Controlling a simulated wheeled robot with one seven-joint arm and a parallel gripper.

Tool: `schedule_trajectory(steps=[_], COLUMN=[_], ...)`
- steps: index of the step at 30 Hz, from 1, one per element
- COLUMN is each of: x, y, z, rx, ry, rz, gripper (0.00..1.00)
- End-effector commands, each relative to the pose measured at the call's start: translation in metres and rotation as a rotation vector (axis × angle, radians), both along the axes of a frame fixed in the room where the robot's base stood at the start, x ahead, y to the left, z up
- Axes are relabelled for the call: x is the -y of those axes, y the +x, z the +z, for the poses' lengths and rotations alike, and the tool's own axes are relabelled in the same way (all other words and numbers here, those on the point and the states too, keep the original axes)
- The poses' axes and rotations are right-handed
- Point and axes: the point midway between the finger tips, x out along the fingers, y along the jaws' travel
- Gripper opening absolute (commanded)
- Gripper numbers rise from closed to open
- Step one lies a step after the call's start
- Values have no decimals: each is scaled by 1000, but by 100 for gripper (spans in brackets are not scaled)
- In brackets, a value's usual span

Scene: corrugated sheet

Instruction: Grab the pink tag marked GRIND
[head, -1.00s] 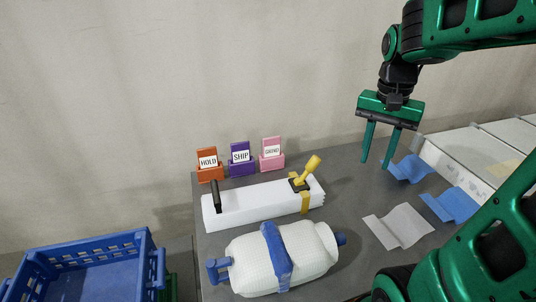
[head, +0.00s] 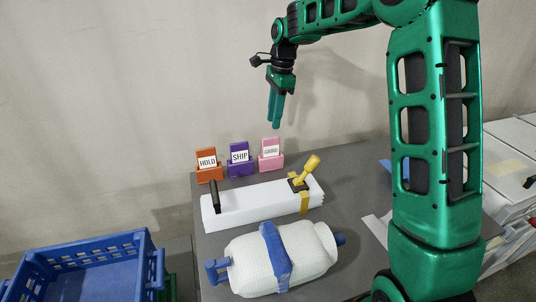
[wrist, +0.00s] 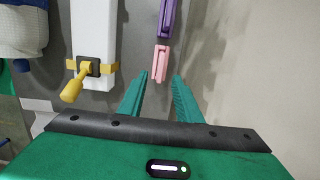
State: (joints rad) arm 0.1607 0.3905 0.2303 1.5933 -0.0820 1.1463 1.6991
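The pink tag (head: 271,146) with a white label stands upright in a pink holder (head: 271,164) at the back of the grey table; its lettering is too small to read clearly now. In the wrist view the pink tag and holder (wrist: 161,62) lie just beyond the fingertips, in line with the gap between them. My gripper (head: 274,126) points down above the pink tag, apart from it. In the wrist view my gripper (wrist: 161,76) is open, with nothing between its two green fingers.
An orange HOLD tag (head: 207,158) and a purple SHIP tag (head: 239,154) stand in holders left of the pink one. In front lies a white block (head: 255,204) with a yellow lever (head: 308,169). A wrapped white roll (head: 300,252) and blue crate (head: 85,260) are nearer. The wall is close behind.

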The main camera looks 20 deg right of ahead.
Motion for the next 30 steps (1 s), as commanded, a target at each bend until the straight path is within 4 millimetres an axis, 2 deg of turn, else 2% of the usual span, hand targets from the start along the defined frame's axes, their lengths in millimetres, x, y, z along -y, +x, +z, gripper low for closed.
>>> schedule_trajectory(steps=[6, 14, 22, 30], x=[-4, -6, -10, -11], y=[-1, 0, 3, 3], z=[-33, -51, -87, -99], rx=[-4, -2, -4, 0], ry=[0, -1, -1, -1], rz=[2, 2, 3, 3], gripper=[31, 31, 31, 31])
